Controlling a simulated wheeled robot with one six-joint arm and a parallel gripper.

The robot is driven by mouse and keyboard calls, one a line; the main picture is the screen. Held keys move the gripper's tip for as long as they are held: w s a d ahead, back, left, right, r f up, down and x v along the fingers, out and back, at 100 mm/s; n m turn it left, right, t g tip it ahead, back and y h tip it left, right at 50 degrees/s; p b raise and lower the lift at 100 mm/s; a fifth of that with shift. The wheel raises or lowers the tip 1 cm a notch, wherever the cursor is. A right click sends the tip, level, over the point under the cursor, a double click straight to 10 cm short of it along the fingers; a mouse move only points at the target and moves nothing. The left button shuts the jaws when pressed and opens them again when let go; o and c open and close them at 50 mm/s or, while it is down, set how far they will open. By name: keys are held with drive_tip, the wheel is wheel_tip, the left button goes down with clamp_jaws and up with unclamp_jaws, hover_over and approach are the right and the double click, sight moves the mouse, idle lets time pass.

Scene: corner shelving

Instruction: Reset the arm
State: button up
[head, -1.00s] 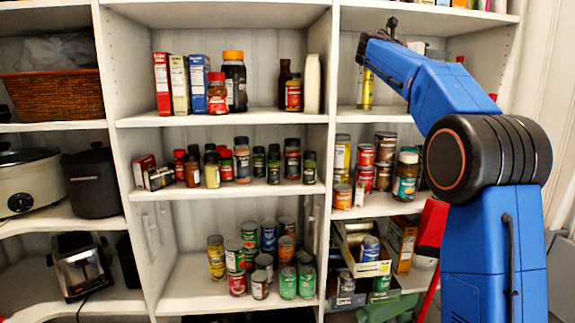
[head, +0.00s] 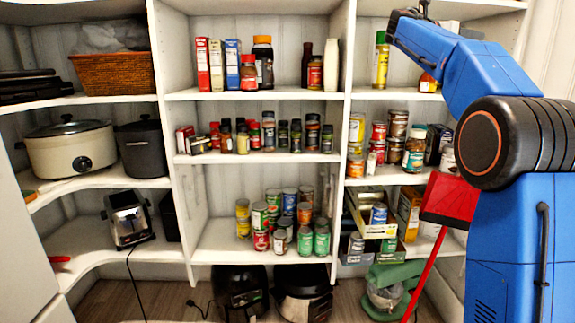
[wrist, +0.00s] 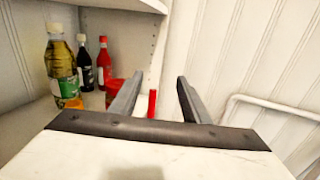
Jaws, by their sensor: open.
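My blue arm (head: 470,75) stands at the right of the head view, with its upper link raised and bent toward the upper right shelves. My gripper does not show clearly in the head view. In the wrist view my gripper (wrist: 160,80) is open, with two dark fingers apart and nothing between them. Beyond the fingers are a shelf side and a white panelled wall (wrist: 230,50). To the left of the fingers, a yellow-green bottle (wrist: 62,65), a dark bottle (wrist: 85,65) and a red bottle (wrist: 104,62) stand on a shelf.
White corner shelves hold jars, cans and boxes. A slow cooker (head: 70,147) and toaster (head: 127,220) stand at left. A red long-handled object (head: 450,200) leans beside my arm. Black appliances (head: 300,290) and a green mixer (head: 390,290) sit low down. Some floor (head: 120,300) is bare.

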drive_tip(key=s+a+f+m+y, duration=0.5)
drive_tip(key=s+a+f+m, duration=0.2)
drive_tip(key=s+f, duration=1)
drive_tip(key=s+a+f+m+y, duration=0.6)
drive_tip(key=s+a+f, duration=0.4)
drive_tip(key=s+f, duration=0.7)
drive_tip(key=s+a+f+m+g+y, duration=0.1)
drive_tip(key=s+a+f+m+y, duration=0.5)
drive_tip(key=s+f, duration=1.2)
wheel_tip(320, 180, down, 4)
drive_tip(key=a+m, duration=0.2)
drive_tip(key=shift+a+f+m, duration=0.25)
drive_tip(key=shift+a+m, duration=0.05)
drive_tip(key=shift+a, duration=0.05)
